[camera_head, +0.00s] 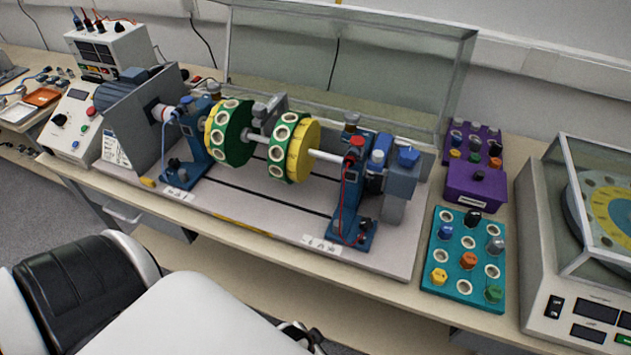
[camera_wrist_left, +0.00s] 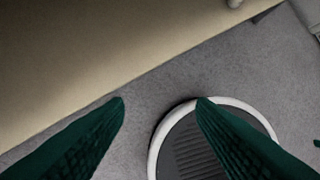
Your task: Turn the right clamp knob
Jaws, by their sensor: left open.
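The test rig (camera_head: 270,215) stands on the bench in the head view, with a shaft carrying two green-and-yellow discs (camera_head: 292,148). A blue right bearing stand (camera_head: 351,205) holds the shaft's right end. I cannot tell which of these is the right clamp knob. My left gripper (camera_wrist_left: 160,101) is open and empty in the left wrist view, over the floor and away from the rig. My right gripper is not visible.
A clear guard (camera_head: 340,60) rises behind the rig. A teal tray (camera_head: 430,278) of coloured knobs and a purple box (camera_head: 477,190) are to its right, beside a balancing machine (camera_head: 552,290). A control box (camera_head: 75,125) is at left. Grey floor (camera_wrist_left: 100,125) lies below the left gripper.

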